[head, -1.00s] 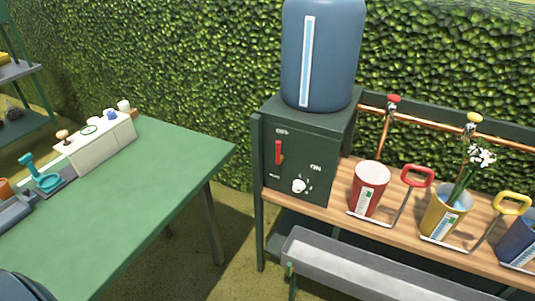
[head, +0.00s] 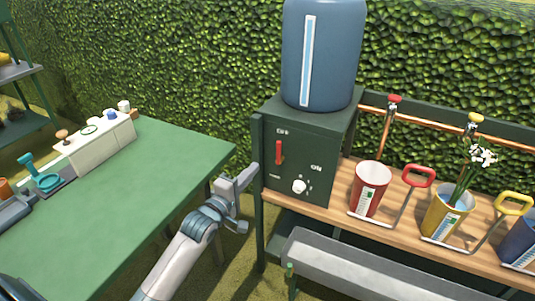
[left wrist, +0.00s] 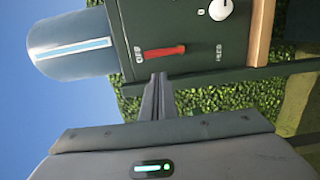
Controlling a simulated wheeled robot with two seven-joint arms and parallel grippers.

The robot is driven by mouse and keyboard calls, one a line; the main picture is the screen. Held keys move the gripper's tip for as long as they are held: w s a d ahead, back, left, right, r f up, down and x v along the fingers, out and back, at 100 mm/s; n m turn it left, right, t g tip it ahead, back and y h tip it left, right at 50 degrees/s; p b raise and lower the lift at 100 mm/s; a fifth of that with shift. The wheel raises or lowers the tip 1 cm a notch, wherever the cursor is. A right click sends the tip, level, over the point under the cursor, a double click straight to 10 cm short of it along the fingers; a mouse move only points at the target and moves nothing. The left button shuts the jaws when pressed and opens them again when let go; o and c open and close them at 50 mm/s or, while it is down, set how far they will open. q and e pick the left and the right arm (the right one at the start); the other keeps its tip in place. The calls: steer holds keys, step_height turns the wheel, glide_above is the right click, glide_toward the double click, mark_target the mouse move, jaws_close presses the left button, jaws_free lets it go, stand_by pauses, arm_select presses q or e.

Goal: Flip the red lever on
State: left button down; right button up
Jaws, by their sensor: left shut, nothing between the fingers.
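The red lever (head: 279,152) stands upright on the front of the dark green box (head: 325,135), just under a small label that seems to read OFF. It also shows in the left wrist view (left wrist: 165,52), where the picture is turned on its side. My left gripper (head: 252,172) is shut and empty, to the left of the box and a little lower than the lever. In the left wrist view its fingers (left wrist: 158,80) point towards the box near the lever, with no contact that I can make out. My right gripper is out of view.
A blue tank (head: 322,60) stands on top. A red bucket (head: 369,190) is on the wooden shelf to the right. A green table (head: 150,190) is at left; a grey trough (head: 345,272) lies below.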

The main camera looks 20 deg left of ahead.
mark_target(280, 151)
arm_select(q)
steer(key=shift+r, duration=0.1)
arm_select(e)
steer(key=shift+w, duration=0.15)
arm_select(q)
steer(key=shift+w, duration=0.1)
steer(key=w+p, duration=0.1)
steer(key=w, duration=0.9)
steer(key=shift+d, duration=0.35)
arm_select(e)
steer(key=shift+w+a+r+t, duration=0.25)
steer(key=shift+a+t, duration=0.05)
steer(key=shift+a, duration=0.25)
arm_select(q)
steer(key=shift+s, duration=0.1)
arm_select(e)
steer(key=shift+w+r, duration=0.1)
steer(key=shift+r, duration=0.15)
arm_select(q)
steer(key=shift+d+m, duration=0.2)
steer(key=shift+m, duration=0.1)
